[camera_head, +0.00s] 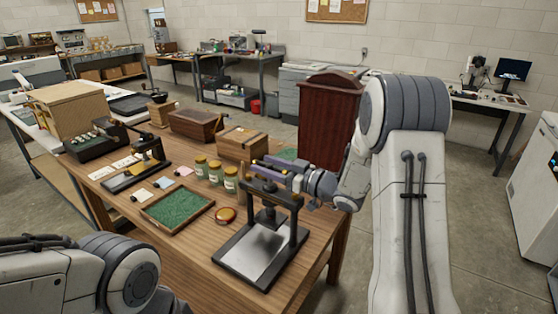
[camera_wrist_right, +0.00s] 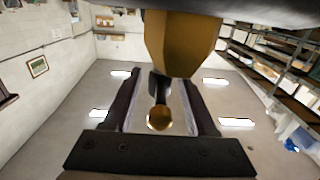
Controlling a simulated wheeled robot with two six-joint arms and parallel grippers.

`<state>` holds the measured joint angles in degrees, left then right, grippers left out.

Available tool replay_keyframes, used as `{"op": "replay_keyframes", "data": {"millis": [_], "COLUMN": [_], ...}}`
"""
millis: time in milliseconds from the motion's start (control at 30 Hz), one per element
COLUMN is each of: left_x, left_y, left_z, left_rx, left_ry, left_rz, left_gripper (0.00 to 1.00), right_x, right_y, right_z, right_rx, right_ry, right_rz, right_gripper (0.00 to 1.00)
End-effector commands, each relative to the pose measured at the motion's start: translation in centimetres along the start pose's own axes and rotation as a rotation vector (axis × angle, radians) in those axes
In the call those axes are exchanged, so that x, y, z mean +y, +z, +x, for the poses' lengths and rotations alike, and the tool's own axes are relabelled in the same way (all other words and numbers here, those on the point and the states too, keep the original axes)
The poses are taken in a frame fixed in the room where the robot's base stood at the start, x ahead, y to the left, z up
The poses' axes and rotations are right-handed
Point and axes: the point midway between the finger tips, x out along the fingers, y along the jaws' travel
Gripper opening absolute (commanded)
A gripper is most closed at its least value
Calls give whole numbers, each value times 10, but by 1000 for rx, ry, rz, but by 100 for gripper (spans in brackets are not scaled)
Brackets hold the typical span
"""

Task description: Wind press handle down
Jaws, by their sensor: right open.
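The press (camera_head: 240,259) stands at the near right corner of the wooden table, with a dark upright frame and a pale metal bed. My right gripper (camera_head: 266,167) is at the top of the press, coming in from the right. In the right wrist view, its two dark fingers (camera_wrist_right: 160,105) are apart. Brass-coloured parts of the press handle, a large faceted end (camera_wrist_right: 183,42) and a smaller ball (camera_wrist_right: 160,119), show in line with the gap. I cannot tell whether the fingers touch the handle. My left forearm shows at the lower left; its gripper is outside the view.
A green-lined tray (camera_head: 176,210), a small round amber dish (camera_head: 225,214) and several jars (camera_head: 215,173) stand left of the press. A wooden box (camera_head: 241,145) is behind it. A dark red cabinet (camera_head: 328,122) stands beyond the table. The table edge (camera_head: 318,255) is close on the right.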

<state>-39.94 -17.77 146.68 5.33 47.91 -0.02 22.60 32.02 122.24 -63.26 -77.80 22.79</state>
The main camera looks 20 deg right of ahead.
Motion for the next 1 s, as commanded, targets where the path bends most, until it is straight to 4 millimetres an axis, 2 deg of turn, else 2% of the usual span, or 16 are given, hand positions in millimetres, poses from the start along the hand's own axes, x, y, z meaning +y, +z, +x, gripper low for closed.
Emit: {"op": "replay_keyframes", "data": {"millis": [333,367,400,500,567,600,667,733,1000], "left_x": [0,0,0,0,0,0,0,0,-1], "left_y": [0,0,0,0,0,1,0,0,1], "left_z": [-1,-1,-1,-1,-1,-1,-1,0,11], "left_rx": [0,0,0,0,0,0,0,0,0], "left_ry": [0,0,0,0,0,-1,0,0,0], "left_rz": [0,0,0,0,0,1,0,0,0], "left_gripper": [100,100,100,100,100,100,100,100,100], "right_x": [2,2,2,2,3,38,22,13,6], "right_y": [1,0,0,0,0,1,0,0,1], "right_z": [3,3,2,2,2,-25,-13,-5,-1], "right_rx": [-1,-1,-1,-1,-1,0,-1,-2,-1], "right_ry": [5,5,5,5,5,22,18,20,111], "right_rz": [1,1,1,1,0,-3,-1,-1,-4], "right_gripper": [57,50,34,0,0,0,4,0,0]}}
